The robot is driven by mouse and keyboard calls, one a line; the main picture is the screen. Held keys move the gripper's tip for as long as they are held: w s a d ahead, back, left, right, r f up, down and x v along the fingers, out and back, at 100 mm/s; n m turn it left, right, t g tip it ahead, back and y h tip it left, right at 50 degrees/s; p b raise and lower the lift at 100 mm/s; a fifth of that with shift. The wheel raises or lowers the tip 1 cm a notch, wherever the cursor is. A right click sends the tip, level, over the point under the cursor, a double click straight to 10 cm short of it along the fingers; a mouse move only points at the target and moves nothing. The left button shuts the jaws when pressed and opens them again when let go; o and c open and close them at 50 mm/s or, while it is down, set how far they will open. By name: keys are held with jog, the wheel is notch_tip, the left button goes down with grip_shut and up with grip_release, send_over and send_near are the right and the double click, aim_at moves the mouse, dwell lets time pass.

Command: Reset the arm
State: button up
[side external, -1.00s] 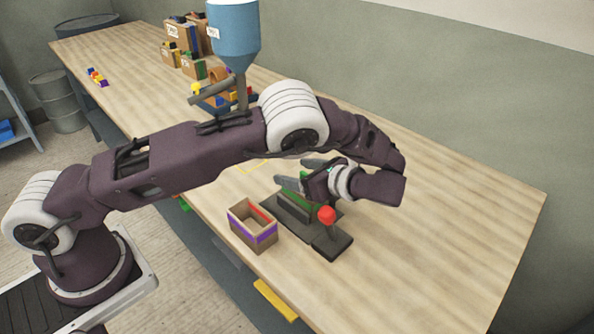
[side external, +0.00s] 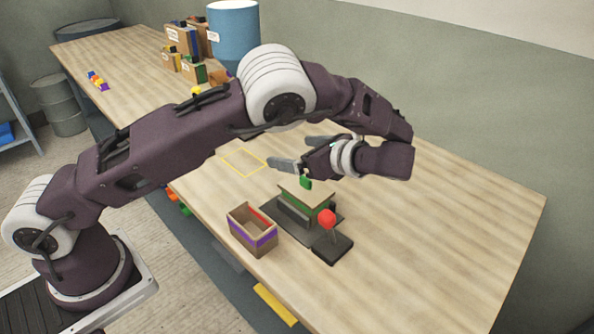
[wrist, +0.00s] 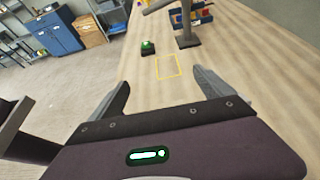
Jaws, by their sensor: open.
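My gripper (side external: 300,153) is open and empty in the side external view, raised above the table behind a dark press-like fixture (side external: 297,215) with a green part and a pale top plate. A small green piece shows just below the gripper, partly against it; I cannot tell what it belongs to. In the wrist view my gripper's two fingers (wrist: 165,88) are spread wide, with bare table and a yellow outlined square (wrist: 169,66) between and beyond them. The fixture is out of the wrist view.
A red-knobbed lever (side external: 327,218) stands on a dark base beside the fixture. An open cardboard box (side external: 252,238) with a purple band is left of it. A blue drum (side external: 233,38) and several boxes stand at the back. The right side of the table (side external: 440,235) is clear.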

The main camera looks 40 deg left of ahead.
jog(key=s+a+r+n+h, duration=0.3)
jog(key=s+r+n+h, duration=0.6)
jog(key=s+r, duration=0.45)
jog(key=s+d+n+t+h, duration=0.2)
jog(key=s+n, duration=0.2)
jog(key=s, duration=0.3)
jog(key=s+d+n+t+h, duration=0.2)
jog(key=s+n, duration=0.3)
jog(key=s, duration=0.3)
jog(key=shift+d+r+t+h, duration=0.3)
jog(key=shift+d+r+t, duration=0.1)
jog(key=shift+d+t, duration=0.35)
